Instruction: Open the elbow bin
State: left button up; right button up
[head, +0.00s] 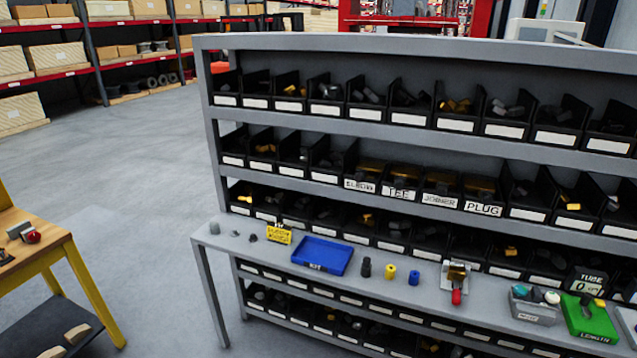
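The elbow bin (359,185) is a black bin with a white ELBOW label on its front. It sits in the second row of the grey shelf rack, left of the TEE bin (398,192). A brownish, amber-tinted surface shows at the top of the elbow bin and of its labelled neighbours. It is too small to tell whether this is a lid or contents. Neither of my grippers is in the head view.
The JOINER bin (439,199) and PLUG bin (482,208) follow to the right. A ledge below holds a blue tray (322,256), black, yellow and blue cylinders, a red-handled device (456,282) and a green LENGTH block (588,318). A wooden-topped table (35,250) stands left.

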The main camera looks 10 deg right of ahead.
aim_at(356, 179)
jog(key=u, duration=0.4)
jog(key=i, duration=0.55)
jog(key=u, duration=0.3)
